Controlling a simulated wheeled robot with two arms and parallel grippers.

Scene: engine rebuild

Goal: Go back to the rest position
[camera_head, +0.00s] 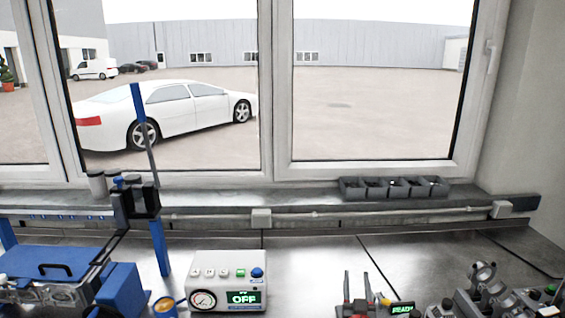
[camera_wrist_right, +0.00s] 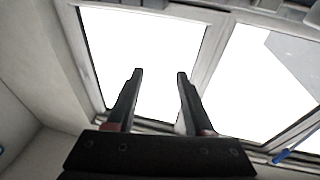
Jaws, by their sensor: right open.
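My right gripper (camera_head: 357,278) shows at the bottom of the head view, right of centre, with its two dark fingers pointing up. In the right wrist view the same gripper (camera_wrist_right: 154,76) is open, with nothing between its fingers. The fingers stand out against the bright window (camera_wrist_right: 146,50). My left gripper does not show in either view.
A white control box (camera_head: 227,284) with a gauge and an "OFF" display stands on the metal bench (camera_head: 310,262). A blue fixture (camera_head: 122,290) with a tall post is at the left. Metal parts (camera_head: 484,290) crowd the right. Small grey bins (camera_head: 394,189) sit on the sill.

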